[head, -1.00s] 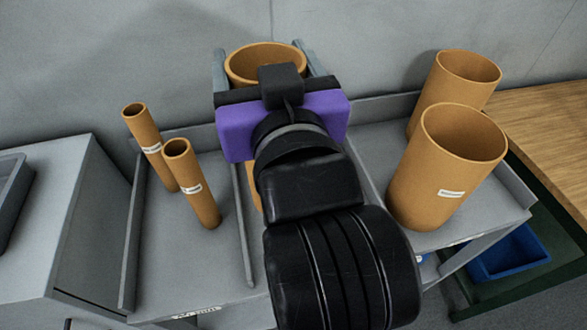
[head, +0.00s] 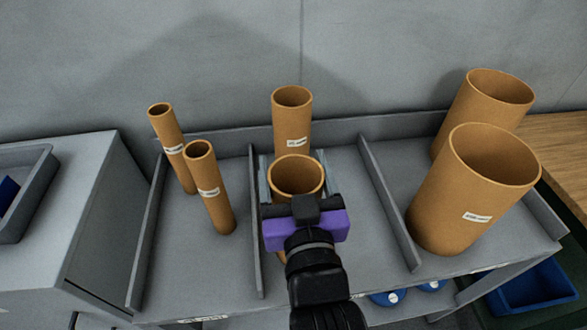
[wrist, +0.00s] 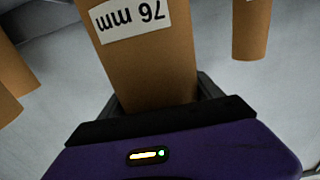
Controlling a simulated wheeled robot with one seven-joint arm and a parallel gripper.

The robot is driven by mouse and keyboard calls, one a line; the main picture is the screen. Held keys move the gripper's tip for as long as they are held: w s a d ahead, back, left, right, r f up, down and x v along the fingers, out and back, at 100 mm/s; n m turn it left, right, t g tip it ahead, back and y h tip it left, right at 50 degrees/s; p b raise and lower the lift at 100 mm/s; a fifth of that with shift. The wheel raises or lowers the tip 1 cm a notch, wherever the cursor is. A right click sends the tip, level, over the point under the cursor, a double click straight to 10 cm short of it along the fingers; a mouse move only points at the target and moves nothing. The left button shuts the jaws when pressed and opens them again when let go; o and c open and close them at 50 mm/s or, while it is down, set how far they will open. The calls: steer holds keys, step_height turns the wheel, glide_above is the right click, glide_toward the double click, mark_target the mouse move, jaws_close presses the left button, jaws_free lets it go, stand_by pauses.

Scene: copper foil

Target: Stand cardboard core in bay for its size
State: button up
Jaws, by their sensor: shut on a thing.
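My gripper (head: 296,196) is shut around a brown cardboard core (head: 296,174), which looks about upright, over the middle bay (head: 336,160) of the grey rack. In the wrist view the held core (wrist: 152,65) fills the space between the dark jaws, and its white label reads 76 mm upside down. Its lower end is mostly hidden by my gripper, so I cannot tell whether it touches the bay floor. Another core of similar width (head: 292,118) stands behind it in the same bay, with a white label.
Two thin cores (head: 210,190) stand in the left bay. Two wide cores (head: 465,195) stand in the right bay. Low dividers (head: 256,225) separate the bays. A grey cabinet with a tray (head: 25,190) is at left, a wooden surface (head: 560,145) at right.

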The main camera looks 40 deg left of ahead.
steer(key=shift+f, duration=0.4)
steer(key=o, duration=2.1)
steer(key=b+v, duration=0.1)
steer(key=v, duration=1.1)
